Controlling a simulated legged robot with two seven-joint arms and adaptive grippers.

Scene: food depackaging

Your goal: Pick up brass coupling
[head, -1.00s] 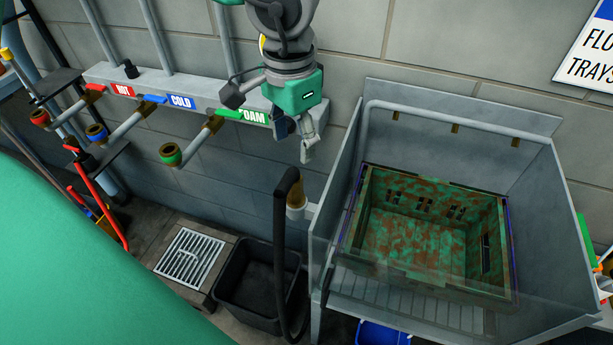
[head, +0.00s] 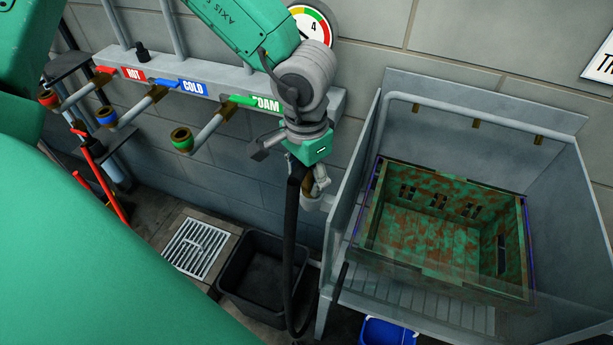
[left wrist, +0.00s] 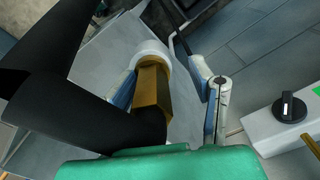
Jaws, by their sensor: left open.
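The brass coupling (left wrist: 152,86) is a gold, faceted piece at the end of a thick black hose (head: 290,240), with a white ring at its far end. In the left wrist view it lies between the two fingers of my left gripper (left wrist: 175,95), which is open around it. Space shows between the coupling and the right-hand finger; whether the left-hand finger touches it I cannot tell. In the head view my left gripper (head: 314,186) is at the hose's top end, and the coupling is mostly hidden there. My right gripper is not in view.
A metal wash booth (head: 350,215) holding a stained green crate (head: 375,232) stands to the right. A wall manifold (head: 230,90) with hot, cold and foam outlets is to the left. A black bin (head: 240,285) and floor grate (head: 195,247) lie below.

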